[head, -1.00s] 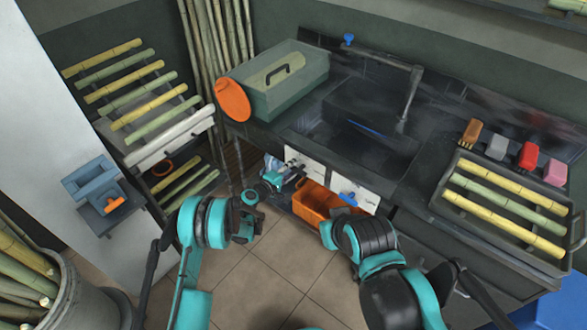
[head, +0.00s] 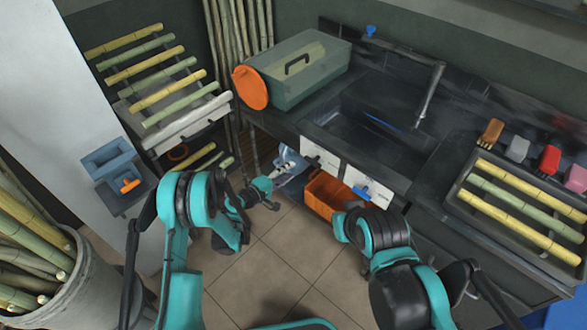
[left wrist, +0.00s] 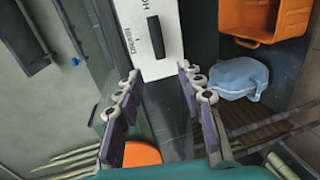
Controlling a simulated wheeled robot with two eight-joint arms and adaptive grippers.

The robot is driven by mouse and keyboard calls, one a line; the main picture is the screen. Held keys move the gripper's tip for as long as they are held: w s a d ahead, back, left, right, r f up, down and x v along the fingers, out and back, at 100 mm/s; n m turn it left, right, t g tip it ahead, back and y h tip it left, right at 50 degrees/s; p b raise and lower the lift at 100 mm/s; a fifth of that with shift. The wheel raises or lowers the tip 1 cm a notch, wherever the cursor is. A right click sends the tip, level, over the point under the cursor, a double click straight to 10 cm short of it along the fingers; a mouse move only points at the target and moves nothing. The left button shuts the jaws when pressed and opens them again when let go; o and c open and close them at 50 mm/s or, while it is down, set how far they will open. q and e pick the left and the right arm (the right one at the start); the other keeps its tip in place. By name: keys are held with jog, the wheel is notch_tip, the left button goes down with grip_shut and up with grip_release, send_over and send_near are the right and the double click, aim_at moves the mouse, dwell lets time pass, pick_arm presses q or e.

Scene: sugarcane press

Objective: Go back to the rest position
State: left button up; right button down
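My left gripper (left wrist: 158,74) is open and empty in the left wrist view, its two fingers spread wide. Beyond the fingertips is a white drawer front (left wrist: 152,38) with a dark handle; the fingers are not closed on it. In the head view my left arm folds in from the left, low in front of the counter, its wrist left of the white drawer fronts (head: 320,157). My right arm is bent at the lower right of the head view. My right gripper does not show there.
An orange bin (head: 327,195) and a light blue object (left wrist: 238,78) sit in the cabinet under the counter. A cane barrel (head: 60,275) stands left. Floor between is clear.

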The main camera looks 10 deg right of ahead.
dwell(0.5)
pick_arm(q)
jog(key=s+a+r+m+g+y, duration=0.1)
jog(key=s+a+r+y, duration=0.1)
jog(key=s+a+r, duration=0.3)
jog(key=s+a+r+m+y, duration=0.1)
jog(key=a+r+m+y, duration=0.1)
jog(key=r, duration=0.5)
jog(key=s+a+r+m+g+y, duration=0.1)
jog(key=s+a+r, duration=0.1)
jog(key=a+r, duration=0.3)
jog(key=s+a+r+m+y, duration=0.1)
jog(key=s+a+m+y, duration=0.1)
jog(key=s+a, duration=0.6)
jog(key=s+a+r+m+y, duration=0.1)
jog(key=s+a+y, duration=0.4)
jog(key=s, duration=1)
jog(key=a, duration=0.2)
jog(key=shift+s+a+r+m+g, duration=0.3)
jog(key=shift+s+a+r+m, duration=0.1)
